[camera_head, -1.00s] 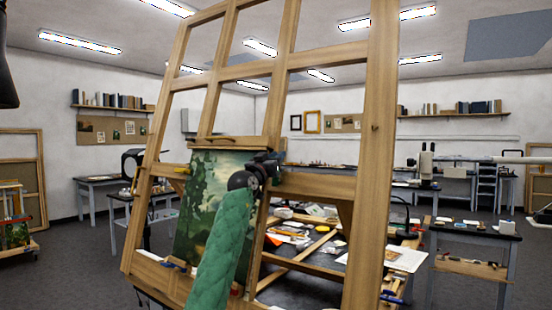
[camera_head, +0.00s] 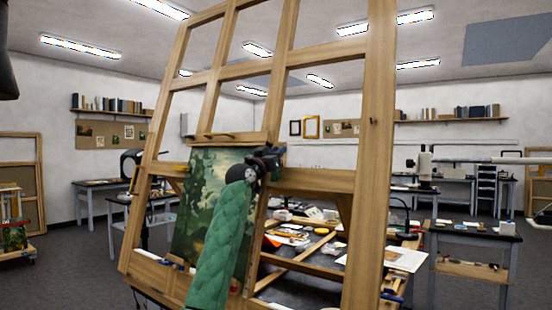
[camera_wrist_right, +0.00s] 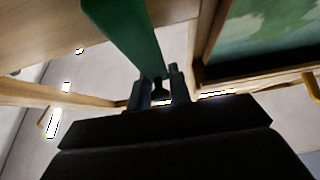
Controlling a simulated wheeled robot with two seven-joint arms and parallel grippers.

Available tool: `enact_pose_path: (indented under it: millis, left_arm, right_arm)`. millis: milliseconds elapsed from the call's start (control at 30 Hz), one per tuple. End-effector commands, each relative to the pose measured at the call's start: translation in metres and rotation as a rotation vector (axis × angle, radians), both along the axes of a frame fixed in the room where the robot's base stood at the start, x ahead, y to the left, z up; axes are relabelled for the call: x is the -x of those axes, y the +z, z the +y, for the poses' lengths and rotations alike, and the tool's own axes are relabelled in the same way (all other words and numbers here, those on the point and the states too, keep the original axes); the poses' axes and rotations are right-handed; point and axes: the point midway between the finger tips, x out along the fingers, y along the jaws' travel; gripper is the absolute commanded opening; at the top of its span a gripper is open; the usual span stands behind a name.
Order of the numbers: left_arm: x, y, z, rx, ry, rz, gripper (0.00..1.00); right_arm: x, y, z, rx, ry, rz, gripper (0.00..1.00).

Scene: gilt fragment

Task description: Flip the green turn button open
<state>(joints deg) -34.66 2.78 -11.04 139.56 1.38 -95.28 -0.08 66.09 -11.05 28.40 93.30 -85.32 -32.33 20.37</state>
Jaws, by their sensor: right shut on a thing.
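The green turn button (camera_wrist_right: 125,35) is a flat green bar in the right wrist view, reaching down to my right gripper (camera_wrist_right: 161,85). The fingers are shut on its near end. In the head view my right gripper (camera_head: 273,156) is at the upper right corner of the landscape painting (camera_head: 205,190), on the wooden easel frame (camera_head: 375,150). Only a small bit of green shows beside the fingers there, and my arm in its green quilted sleeve hides part of the painting. My left gripper is not in view; only a dark shape shows at the upper left edge.
Wooden bars of the frame surround the gripper closely. Behind the frame, a dark table (camera_head: 300,288) holds papers and small tools. Open floor lies to the left.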

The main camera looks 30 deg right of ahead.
Motion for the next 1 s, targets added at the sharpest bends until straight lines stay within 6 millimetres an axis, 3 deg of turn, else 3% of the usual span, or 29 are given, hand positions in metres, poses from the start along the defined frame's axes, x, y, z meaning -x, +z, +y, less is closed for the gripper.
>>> enact_pose_path:
  millis: [367,400,500,800,1000]
  left_arm:
    - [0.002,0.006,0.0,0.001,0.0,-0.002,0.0]
    - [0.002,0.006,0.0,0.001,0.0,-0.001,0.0]
    - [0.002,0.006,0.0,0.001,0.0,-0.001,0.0]
    - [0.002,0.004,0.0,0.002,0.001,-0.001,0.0]
    - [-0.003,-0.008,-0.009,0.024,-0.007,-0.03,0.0]
  right_arm:
    - [0.0,0.0,0.0,-0.002,-0.002,-0.002,0.0]
    - [0.0,0.0,0.0,-0.002,-0.001,-0.002,0.24]
    - [0.0,0.0,0.0,-0.002,-0.001,-0.002,0.37]
    - [0.001,-0.002,0.002,-0.001,-0.001,-0.002,0.37]
    - [0.008,-0.013,0.021,0.0,0.0,-0.003,0.37]
